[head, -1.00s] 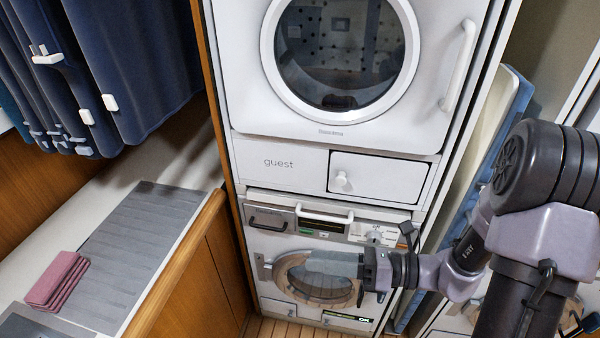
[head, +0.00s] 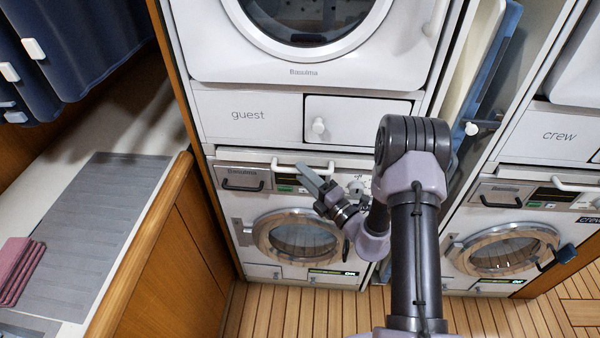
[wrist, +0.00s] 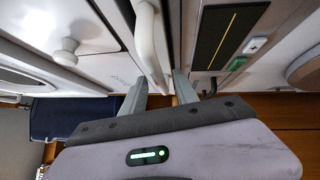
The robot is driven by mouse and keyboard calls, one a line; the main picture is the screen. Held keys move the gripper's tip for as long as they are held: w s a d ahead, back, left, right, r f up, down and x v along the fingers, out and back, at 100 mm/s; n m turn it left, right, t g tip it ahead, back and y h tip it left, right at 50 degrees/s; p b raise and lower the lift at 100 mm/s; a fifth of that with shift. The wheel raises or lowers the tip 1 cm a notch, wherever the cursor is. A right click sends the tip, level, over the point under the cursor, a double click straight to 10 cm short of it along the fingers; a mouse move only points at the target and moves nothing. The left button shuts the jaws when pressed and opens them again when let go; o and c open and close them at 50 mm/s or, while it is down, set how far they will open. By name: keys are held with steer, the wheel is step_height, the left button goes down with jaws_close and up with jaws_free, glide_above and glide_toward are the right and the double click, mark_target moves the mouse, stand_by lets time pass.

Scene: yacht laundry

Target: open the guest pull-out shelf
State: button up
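The guest pull-out shelf (head: 246,156) is a thin white front between the upper and lower guest machines, pushed in. Its white bar handle (head: 325,175) shows beside my gripper in the head view. My gripper (head: 297,178) is open at the handle, its two grey fingers spread. In the wrist view the handle (wrist: 149,40) lies ahead of the gap between the fingertips of my gripper (wrist: 160,82). I cannot tell whether a finger touches it. My gripper hides part of the handle in the head view.
A small drawer with a round knob (head: 318,126) sits just above, beside the "guest" label. The guest washer (head: 302,240) is below. A wooden counter (head: 110,220) stands at left. Crew machines (head: 505,245) stand at right. The plank floor (head: 290,310) in front is clear.

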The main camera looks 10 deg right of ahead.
steer(key=shift+x, duration=1.1)
jaws_close()
stand_by(0.6)
